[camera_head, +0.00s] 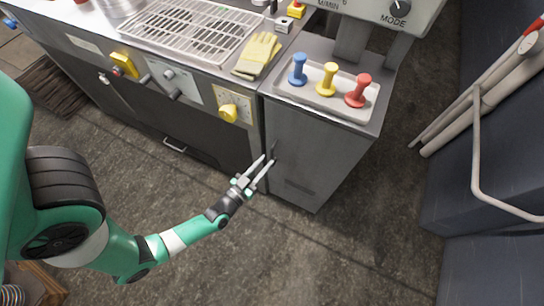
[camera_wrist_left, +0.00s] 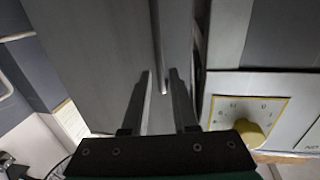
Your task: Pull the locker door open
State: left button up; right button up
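The locker is the grey cabinet at the right end of the counter; its door (camera_head: 310,150) looks shut in the head view. A slim upright handle (camera_head: 275,149) is near the door's left edge. My left gripper (camera_head: 267,160) is at this handle with its two fingers apart. In the left wrist view, the handle (camera_wrist_left: 161,50) comes down between the fingertips of the left gripper (camera_wrist_left: 162,75), with a gap on each side. The door (camera_wrist_left: 95,55) fills the left middle of that view. My right gripper is not in view.
A tray (camera_head: 290,93) with blue, yellow and red knobbed pieces sits on the locker top. Yellow gloves (camera_head: 258,54) and a wire rack (camera_head: 190,30) are on the counter to the left. A yellow dial (camera_head: 229,112) is beside the locker. Floor before the door is clear.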

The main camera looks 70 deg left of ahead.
aim_at(272, 155)
pick_arm(q)
jog(key=b+x, duration=0.1)
jog(key=x, duration=0.3)
jog(key=shift+w+a, duration=0.15)
jog(key=shift+w, duration=0.05)
jog(key=shift+c, duration=0.4)
grip_shut()
dwell(0.9)
